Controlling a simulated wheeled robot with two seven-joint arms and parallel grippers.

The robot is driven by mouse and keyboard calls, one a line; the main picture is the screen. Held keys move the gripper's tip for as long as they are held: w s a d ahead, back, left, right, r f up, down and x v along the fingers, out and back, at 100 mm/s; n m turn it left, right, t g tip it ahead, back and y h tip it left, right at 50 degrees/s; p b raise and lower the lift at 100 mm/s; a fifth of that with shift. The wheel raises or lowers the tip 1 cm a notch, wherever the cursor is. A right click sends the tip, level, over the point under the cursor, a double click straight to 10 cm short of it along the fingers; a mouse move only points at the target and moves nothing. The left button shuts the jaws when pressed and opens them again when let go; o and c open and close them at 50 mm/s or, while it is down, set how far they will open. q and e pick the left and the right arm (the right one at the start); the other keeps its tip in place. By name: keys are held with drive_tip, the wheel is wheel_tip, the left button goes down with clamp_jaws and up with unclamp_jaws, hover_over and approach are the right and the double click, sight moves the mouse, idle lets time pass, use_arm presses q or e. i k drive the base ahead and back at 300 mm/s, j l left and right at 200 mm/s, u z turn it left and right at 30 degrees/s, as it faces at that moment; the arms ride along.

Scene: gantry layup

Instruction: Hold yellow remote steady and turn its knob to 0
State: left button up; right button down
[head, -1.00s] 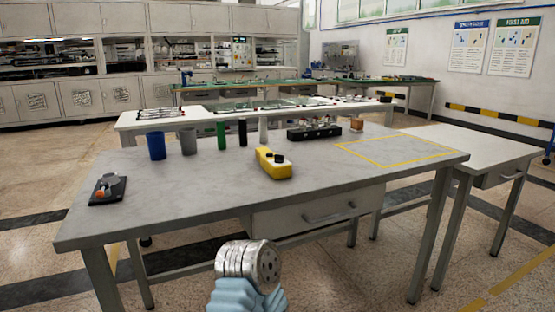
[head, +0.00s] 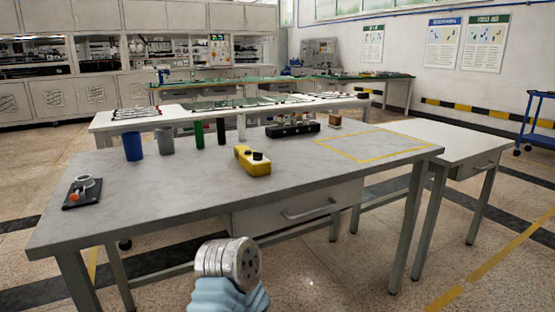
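The yellow remote (head: 252,163) lies on the grey worktop, near its front edge and about the middle. Two dark knobs or buttons show on its top, one near each end; their markings are too small to read. In front of the table, low in the picture, is a silver flanged part with blue below it, which looks like part of my own arm. No gripper fingers show, and nothing touches the remote.
The table (head: 130,205) also carries a blue cup (head: 133,146), a grey cup (head: 165,140), green (head: 199,134) and black (head: 221,131) cylinders, a black block with fittings (head: 292,130), and a small black stand (head: 82,192). A yellow-outlined area (head: 372,146) at right is clear.

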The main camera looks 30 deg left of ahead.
sight(258, 156)
drive_tip(key=u, duration=1.4)
